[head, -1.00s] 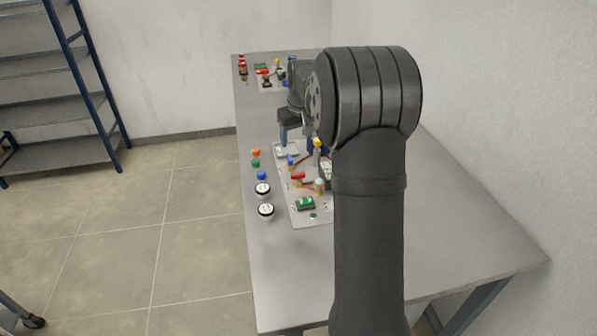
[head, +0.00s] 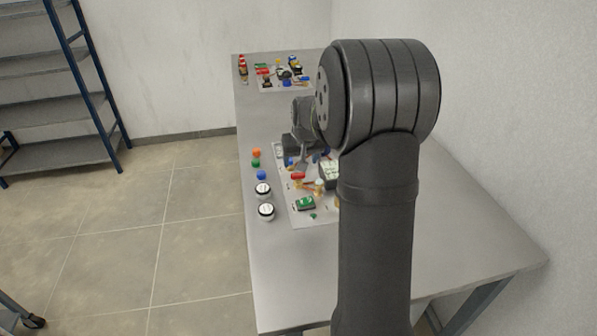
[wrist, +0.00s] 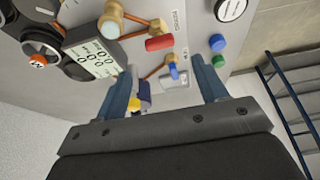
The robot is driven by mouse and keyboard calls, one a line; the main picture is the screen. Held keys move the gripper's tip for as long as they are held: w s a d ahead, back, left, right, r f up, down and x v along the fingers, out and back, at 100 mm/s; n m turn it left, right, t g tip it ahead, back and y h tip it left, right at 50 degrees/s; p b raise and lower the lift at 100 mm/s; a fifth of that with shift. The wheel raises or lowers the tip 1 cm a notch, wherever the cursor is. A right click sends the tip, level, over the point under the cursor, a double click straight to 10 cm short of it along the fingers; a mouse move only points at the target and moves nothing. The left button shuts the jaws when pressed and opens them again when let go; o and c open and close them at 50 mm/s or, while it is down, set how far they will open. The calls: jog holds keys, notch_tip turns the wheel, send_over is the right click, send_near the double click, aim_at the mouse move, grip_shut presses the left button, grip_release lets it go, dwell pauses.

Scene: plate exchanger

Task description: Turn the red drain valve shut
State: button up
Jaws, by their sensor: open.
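The red valve handle (wrist: 159,43) sits on the panel, next to copper-coloured pipe, in the wrist view. The red handle also shows in the head view (head: 298,176), lying roughly crosswise on the panel (head: 300,218). My gripper (wrist: 165,68) is open, with its two blue-grey fingers spread wide and nothing held between them. The red handle lies beyond the fingertips, apart from them. A blue handle (wrist: 174,70) shows between the fingers. In the head view my gripper (head: 303,160) hangs over the panel, just behind the red handle. My arm hides part of the panel's right side.
A grey display box (wrist: 92,55) stands beside the left finger. More parts lie at the table's far end (head: 283,75). The table's near left is clear.

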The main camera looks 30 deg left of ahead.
aim_at(298, 173)
jog(key=x, duration=0.7)
jog(key=shift+w+a+f, duration=0.1)
jog(key=shift+a+f, duration=0.05)
jog(key=shift+f, duration=0.2)
jog(key=c, duration=1)
